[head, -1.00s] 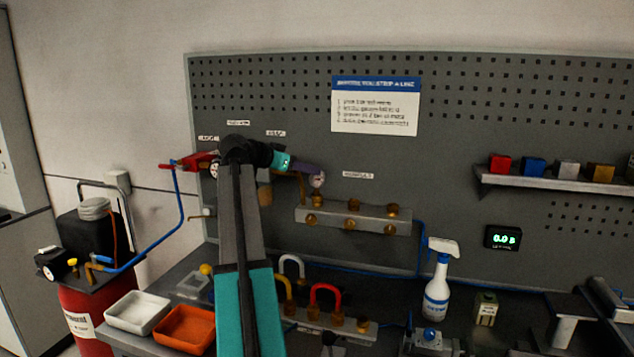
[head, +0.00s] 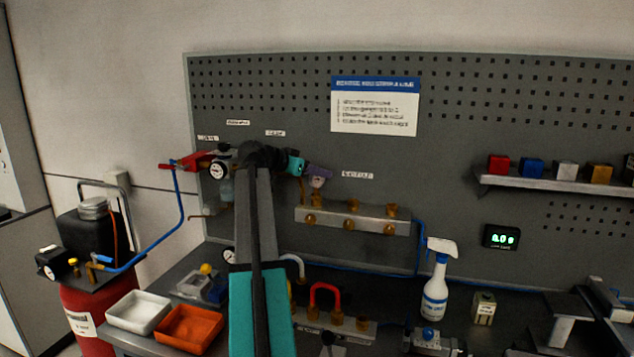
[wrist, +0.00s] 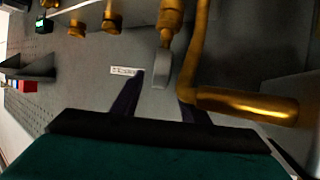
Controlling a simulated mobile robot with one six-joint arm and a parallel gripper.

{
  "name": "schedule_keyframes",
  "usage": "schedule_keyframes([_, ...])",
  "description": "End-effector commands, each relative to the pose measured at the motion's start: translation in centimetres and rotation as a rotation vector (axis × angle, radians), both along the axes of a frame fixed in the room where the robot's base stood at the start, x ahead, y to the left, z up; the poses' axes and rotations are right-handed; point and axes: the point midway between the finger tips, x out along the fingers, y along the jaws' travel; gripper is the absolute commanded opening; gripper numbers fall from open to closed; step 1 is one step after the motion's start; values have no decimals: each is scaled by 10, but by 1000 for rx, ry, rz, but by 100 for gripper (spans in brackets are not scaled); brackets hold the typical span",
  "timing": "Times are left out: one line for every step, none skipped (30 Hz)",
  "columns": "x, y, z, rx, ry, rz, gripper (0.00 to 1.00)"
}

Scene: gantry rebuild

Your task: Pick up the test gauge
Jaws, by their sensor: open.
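A small round gauge with a pale grey body (wrist: 162,70) shows edge-on in the wrist view, joined to a brass fitting at the left end of the manifold. My gripper (wrist: 160,80) is open, with its purple fingers on either side of this gauge; I cannot tell whether they touch it. In the head view my gripper (head: 319,177) is at the manifold's left end and mostly hides the gauge. Another white-dial gauge (head: 218,170) is by the red fitting on the pegboard, and one more dial (head: 229,256) stands low behind my arm. None has a readable name.
A bent brass pipe (wrist: 240,103) runs close beside the right finger in the wrist view. The manifold block (head: 350,218) with brass fittings is just right of my gripper. A spray bottle (head: 436,285), white tray (head: 138,312) and orange tray (head: 188,328) stand on the bench below.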

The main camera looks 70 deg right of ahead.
Motion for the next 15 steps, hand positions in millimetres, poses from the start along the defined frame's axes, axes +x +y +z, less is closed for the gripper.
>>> schedule_keyframes([0,0,0,0,0,0,41])
schedule_keyframes([0,0,0,0,0,0,41])
schedule_keyframes([0,0,0,0,0,0,41])
schedule_keyframes([0,0,0,0,0,0,41])
schedule_keyframes([0,0,0,0,0,0,36])
schedule_keyframes([0,0,0,0,0,0,29])
schedule_keyframes([0,0,0,0,0,0,24])
schedule_keyframes([0,0,0,0,0,0,19])
schedule_keyframes([0,0,0,0,0,0,12])
schedule_keyframes([1,0,0,0,0,0,7])
schedule_keyframes([1,0,0,0,0,0,2])
schedule_keyframes([1,0,0,0,0,0,0])
schedule_keyframes([1,0,1,-1,0,1,0])
schedule_keyframes([1,0,1,-1,0,1,0])
schedule_keyframes([1,0,1,-1,0,1,0])
